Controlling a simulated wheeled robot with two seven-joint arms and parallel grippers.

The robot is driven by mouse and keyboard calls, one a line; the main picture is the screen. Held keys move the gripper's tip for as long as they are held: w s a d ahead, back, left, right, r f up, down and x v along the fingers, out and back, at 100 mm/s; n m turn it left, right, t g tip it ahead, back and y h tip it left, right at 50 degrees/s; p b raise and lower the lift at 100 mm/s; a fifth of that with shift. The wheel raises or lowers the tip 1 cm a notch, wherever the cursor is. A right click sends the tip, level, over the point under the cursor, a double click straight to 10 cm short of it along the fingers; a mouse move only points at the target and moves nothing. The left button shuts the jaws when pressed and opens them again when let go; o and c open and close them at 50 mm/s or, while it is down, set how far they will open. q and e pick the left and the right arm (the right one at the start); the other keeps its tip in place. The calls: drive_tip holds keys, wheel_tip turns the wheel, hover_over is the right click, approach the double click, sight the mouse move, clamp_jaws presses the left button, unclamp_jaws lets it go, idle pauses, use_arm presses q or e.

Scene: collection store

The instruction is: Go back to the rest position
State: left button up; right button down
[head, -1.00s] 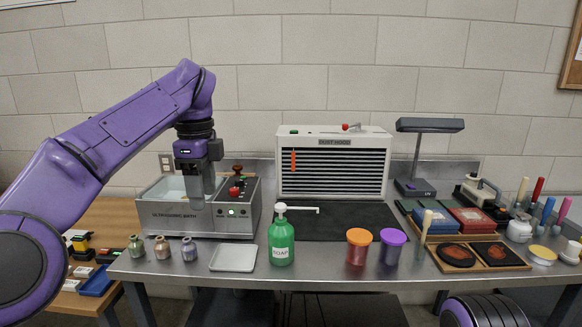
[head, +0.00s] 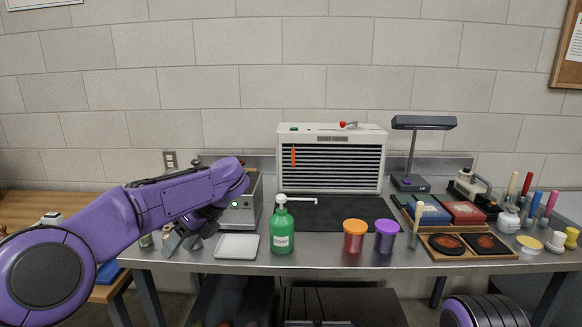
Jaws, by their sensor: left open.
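My left arm is folded low at the left, and my left gripper (head: 178,243) points down and toward the left, at the left end of the steel bench (head: 330,262). It is open and seems empty, though the arm partly covers it. It shows in front of the small jars, which it mostly hides; I cannot tell whether it touches them. My right gripper is not in view; only a rounded part of my right arm shows at the bottom right.
The ultrasonic bath (head: 241,212) is mostly hidden behind my left arm. A white tray (head: 237,246), a green soap bottle (head: 282,232), an orange-lidded jar (head: 354,238) and a purple-lidded jar (head: 386,238) stand along the front. The dust hood (head: 332,162) and lamp (head: 411,181) stand behind.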

use_arm(q)
drive_tip(key=s+a+f+m+t+y, duration=0.1)
drive_tip(key=s+a+f+m+t, duration=0.2)
drive_tip(key=f+m, duration=0.65)
drive_tip(key=s+a+f+m+t+y, duration=0.1)
drive_tip(key=s+a+f+m+t, duration=0.15)
drive_tip(key=f+m, duration=0.65)
drive_tip(key=s+a+f+m+t+y, duration=0.15)
drive_tip(key=s+f+m+t, duration=0.25)
drive_tip(key=f+m, duration=0.55)
drive_tip(key=s+f+m+g+h, duration=0.2)
drive_tip(key=s+f+m, duration=0.4)
drive_tip(key=s, duration=0.8)
drive_tip(key=s+d+f+m+g+h, duration=0.1)
drive_tip(key=s+f+m+g+h, duration=0.2)
drive_tip(key=s, duration=1.2)
wheel_tip(320, 180, down, 4)
drive_tip(key=m+h, duration=0.2)
drive_tip(key=m, duration=0.3)
drive_tip(key=shift+s+d, duration=0.2)
drive_tip(key=shift+s, duration=0.1)
drive_tip(key=shift+h, duration=0.25)
